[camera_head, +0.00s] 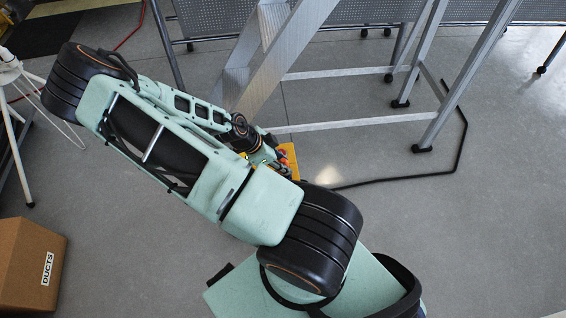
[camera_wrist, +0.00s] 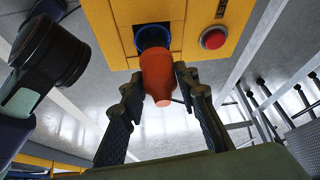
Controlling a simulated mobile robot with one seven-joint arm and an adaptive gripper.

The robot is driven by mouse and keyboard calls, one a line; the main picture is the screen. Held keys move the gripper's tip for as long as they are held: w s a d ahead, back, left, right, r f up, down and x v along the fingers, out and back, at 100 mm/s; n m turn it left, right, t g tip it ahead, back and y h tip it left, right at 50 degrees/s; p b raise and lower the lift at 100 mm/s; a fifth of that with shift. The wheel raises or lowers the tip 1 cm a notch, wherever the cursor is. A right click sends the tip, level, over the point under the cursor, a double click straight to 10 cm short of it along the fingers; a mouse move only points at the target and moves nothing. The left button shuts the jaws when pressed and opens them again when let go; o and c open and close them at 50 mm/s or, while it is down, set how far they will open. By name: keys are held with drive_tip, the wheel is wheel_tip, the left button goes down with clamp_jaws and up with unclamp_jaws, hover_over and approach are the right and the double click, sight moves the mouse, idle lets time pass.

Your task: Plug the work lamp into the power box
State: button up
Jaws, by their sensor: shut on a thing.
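The yellow power box (camera_wrist: 112,32) fills the upper middle of the wrist view, with a blue-rimmed socket (camera_wrist: 152,35) and a red button (camera_wrist: 213,39). An orange plug (camera_wrist: 158,78) is lined up with the socket, its front end at or inside the blue rim; I cannot tell how deep. My gripper (camera_wrist: 160,82) is shut on the plug, one finger on each side. In the head view, my arm mostly hides the power box (camera_head: 291,153) and the gripper. A white tripod stand (camera_head: 10,75) at the left edge may be the work lamp; its top is cut off.
A metal ladder-like frame (camera_head: 350,124) stands just behind and right of the box. A black cable (camera_head: 420,176) runs over the floor on the right. A red cable (camera_head: 131,36) lies at the top left. A "DUCTS" carton (camera_head: 22,262) sits lower left.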

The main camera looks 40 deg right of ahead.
drive_tip(key=shift+f+b, duration=1.2)
drive_tip(key=shift+f, duration=0.4)
drive_tip(key=o, duration=1.7)
drive_tip(key=shift+o, duration=0.2)
drive_tip(key=shift+r, duration=0.15)
wheel_tip(320, 180, up, 11)
drive_tip(key=p, duration=0.9)
drive_tip(key=shift+w, duration=0.1)
